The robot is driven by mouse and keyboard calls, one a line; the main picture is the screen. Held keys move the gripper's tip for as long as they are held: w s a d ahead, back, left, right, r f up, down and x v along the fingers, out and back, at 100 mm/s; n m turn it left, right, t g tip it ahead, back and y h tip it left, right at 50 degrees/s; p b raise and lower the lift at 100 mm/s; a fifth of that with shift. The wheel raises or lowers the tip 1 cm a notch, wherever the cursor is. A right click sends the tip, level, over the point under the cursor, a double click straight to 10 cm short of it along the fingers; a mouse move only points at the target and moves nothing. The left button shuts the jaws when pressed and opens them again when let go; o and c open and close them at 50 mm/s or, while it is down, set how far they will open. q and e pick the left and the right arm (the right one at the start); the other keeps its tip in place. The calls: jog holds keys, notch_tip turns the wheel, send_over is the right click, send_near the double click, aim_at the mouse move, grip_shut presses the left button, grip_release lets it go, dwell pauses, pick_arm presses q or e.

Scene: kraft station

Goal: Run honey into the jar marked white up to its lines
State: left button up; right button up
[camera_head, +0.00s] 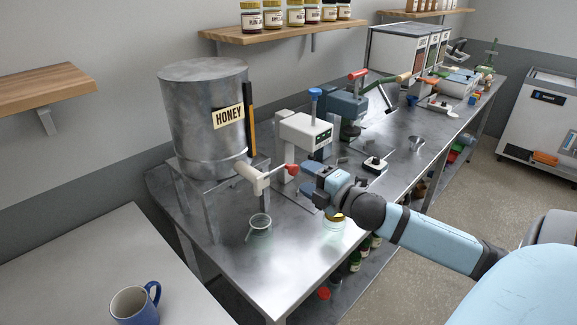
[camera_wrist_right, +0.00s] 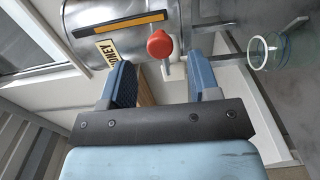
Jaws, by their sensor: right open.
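The steel honey tank (camera_head: 208,115) stands on a frame at the left end of the steel bench. Its pale tap (camera_head: 252,178) carries a lever with a red knob (camera_head: 292,170). My right gripper (camera_head: 313,180) is open and empty, just right of the knob. In the right wrist view the red knob (camera_wrist_right: 160,45) lies ahead, between the open fingers (camera_wrist_right: 163,85); no contact shows. The jar (camera_wrist_right: 264,52) is at upper right. My left gripper is out of view.
A white machine (camera_head: 304,138) with a blue knob stands behind my gripper. A jar with a yellow lid (camera_head: 334,222) is partly hidden by my right wrist. A blue mug (camera_head: 136,305) sits on the near-left table. The bench front left is clear.

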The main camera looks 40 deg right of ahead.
aim_at(296, 171)
jog(key=shift+w+a+p, duration=0.15)
jog(key=shift+w+p, duration=0.05)
jog(key=shift+w, duration=1.5)
jog(key=shift+w+a+p, duration=0.1)
jog(key=shift+w+p, duration=0.1)
jog(key=shift+w, duration=1.5)
jog(key=shift+c, duration=0.2)
grip_shut()
